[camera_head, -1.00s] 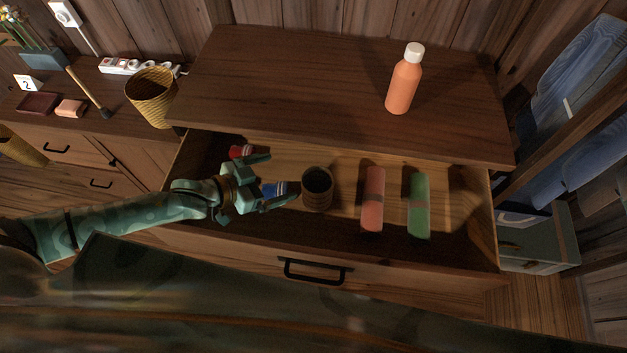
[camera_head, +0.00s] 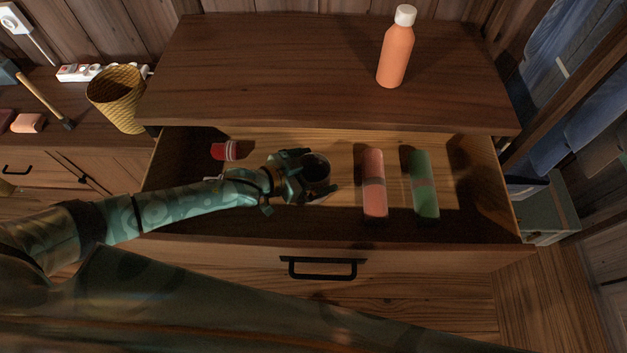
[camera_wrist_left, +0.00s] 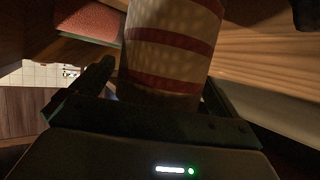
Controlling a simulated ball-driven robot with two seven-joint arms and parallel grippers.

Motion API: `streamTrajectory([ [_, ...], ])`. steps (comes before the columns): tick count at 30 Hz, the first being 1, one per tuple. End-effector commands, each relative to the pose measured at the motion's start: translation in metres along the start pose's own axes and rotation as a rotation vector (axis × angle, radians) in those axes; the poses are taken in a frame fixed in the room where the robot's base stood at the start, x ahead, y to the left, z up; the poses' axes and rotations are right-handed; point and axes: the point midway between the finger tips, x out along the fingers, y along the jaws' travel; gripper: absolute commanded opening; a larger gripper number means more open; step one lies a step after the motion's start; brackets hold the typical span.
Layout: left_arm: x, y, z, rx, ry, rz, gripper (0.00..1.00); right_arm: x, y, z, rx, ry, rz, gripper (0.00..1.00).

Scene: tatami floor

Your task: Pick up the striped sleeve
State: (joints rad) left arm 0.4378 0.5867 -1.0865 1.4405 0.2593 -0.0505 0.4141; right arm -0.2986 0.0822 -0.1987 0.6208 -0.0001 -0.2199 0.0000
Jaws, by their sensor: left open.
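The striped sleeve (camera_head: 317,164), a short upright cylinder with a dark open mouth, stands in the open drawer (camera_head: 325,240). In the left wrist view the sleeve (camera_wrist_left: 170,45) is pale with dark red bands. My left gripper (camera_head: 318,174) is at the sleeve, reaching from the left. In the left wrist view its two open fingers (camera_wrist_left: 160,82) lie on either side of the sleeve's near part. Contact cannot be made out. The sleeve's left side is hidden by the gripper in the head view. My right gripper is out of view.
In the drawer, a pink banded roll (camera_head: 374,190) and a green one (camera_head: 424,190) lie right of the sleeve, and a small red object (camera_head: 224,151) lies left. An orange bottle (camera_head: 394,55) stands on the cabinet top (camera_head: 300,70). A woven basket (camera_head: 117,100) stands at left.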

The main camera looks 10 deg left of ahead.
Motion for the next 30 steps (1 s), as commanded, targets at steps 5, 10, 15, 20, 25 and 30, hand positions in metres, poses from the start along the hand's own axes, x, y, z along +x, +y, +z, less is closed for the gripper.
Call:
streamTrajectory([
  [5,-0.001,0.0,-0.001,0.0,0.0,-0.001,0.97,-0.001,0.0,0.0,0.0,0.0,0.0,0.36],
  [10,-0.001,0.0,-0.001,0.001,0.0,-0.001,0.5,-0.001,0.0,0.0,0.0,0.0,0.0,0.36],
  [15,-0.001,0.0,-0.001,0.001,0.0,-0.001,0.4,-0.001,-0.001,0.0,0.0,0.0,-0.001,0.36],
  [20,-0.002,-0.001,-0.002,0.001,0.0,-0.001,0.4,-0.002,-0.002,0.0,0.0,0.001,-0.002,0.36],
  [25,-0.009,-0.001,-0.018,0.002,0.002,-0.001,0.4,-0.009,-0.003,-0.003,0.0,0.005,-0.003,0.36],
  [30,-0.019,0.014,-0.052,0.0,0.006,0.002,0.4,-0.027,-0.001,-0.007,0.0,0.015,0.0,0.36],
])
